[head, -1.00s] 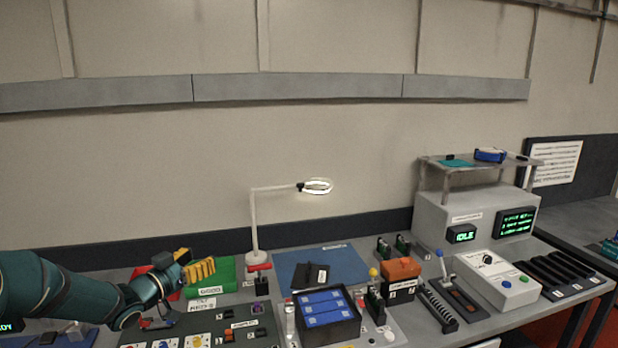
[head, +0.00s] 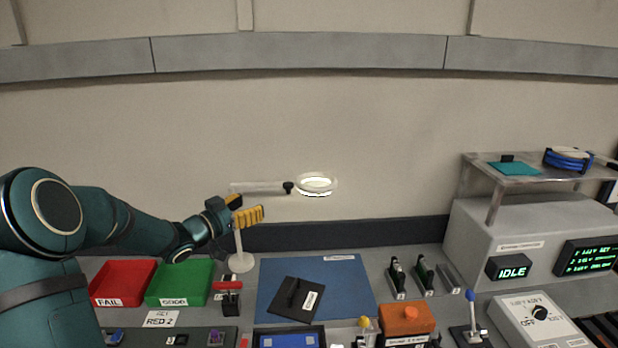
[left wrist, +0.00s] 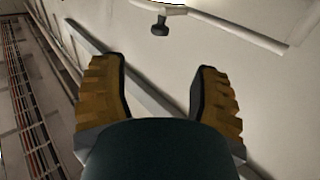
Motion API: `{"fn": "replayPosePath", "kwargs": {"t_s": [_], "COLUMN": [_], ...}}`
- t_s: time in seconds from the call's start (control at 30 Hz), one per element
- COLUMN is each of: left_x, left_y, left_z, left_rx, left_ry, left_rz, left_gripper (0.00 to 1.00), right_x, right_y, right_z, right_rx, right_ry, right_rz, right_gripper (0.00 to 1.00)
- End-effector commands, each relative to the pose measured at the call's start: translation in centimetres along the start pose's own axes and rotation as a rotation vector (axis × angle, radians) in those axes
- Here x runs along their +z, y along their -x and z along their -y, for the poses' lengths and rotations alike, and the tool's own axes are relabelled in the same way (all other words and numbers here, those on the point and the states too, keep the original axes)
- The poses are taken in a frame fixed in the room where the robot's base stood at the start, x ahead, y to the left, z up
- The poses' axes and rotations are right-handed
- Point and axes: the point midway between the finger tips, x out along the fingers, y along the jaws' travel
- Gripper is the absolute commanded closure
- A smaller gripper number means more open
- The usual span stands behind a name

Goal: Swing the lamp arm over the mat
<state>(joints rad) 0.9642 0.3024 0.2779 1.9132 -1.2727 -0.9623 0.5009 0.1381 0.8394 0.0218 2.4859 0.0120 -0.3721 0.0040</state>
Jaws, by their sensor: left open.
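The lamp has a white post on a round base (head: 241,263), a pale horizontal arm (head: 258,187) with a dark knob (head: 288,188), and a lit ring head (head: 316,183). The arm points right, and the ring appears above the blue mat (head: 350,285) in the head view. My left gripper (head: 248,214) is open, with yellow fingers beside the lamp post, just below the arm. In the left wrist view, the open fingers (left wrist: 160,95) have nothing between them; the lamp's arm (left wrist: 235,32) and knob (left wrist: 159,27) lie beyond them. My right gripper is not in view.
A red FAIL tray (head: 122,284) and a green GOOD tray (head: 180,283) stand left of the lamp base. A black plate (head: 297,298) lies on the mat. An orange block (head: 405,319), a lever (head: 469,315) and a grey IDLE machine (head: 530,230) are to the right.

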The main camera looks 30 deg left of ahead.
Motion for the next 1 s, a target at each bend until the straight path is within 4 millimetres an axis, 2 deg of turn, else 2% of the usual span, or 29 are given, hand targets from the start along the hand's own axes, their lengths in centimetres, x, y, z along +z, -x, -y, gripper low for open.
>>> {"fn": "replayPosePath", "kwargs": {"t_s": [0.17,0.27,0.8,1.0], "left_x": [0.0,0.0,0.0,0.0], "left_y": [-0.2,-1.1,-10.9,-13.1], "left_z": [0.0,0.0,-0.1,0.0], "left_rx": [-0.001,0.001,0.002,0.001], "left_ry": [0.0,0.0,0.001,0.0], "left_rz": [0.0,-0.001,-0.001,0.0], "left_gripper": [0.38,0.38,0.38,0.38], "right_x": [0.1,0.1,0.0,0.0], "right_y": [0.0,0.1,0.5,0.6], "right_z": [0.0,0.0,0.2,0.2], "right_rx": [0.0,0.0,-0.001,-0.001], "right_ry": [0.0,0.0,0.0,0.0], "right_rz": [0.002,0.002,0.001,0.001], "right_gripper": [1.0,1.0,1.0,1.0]}}
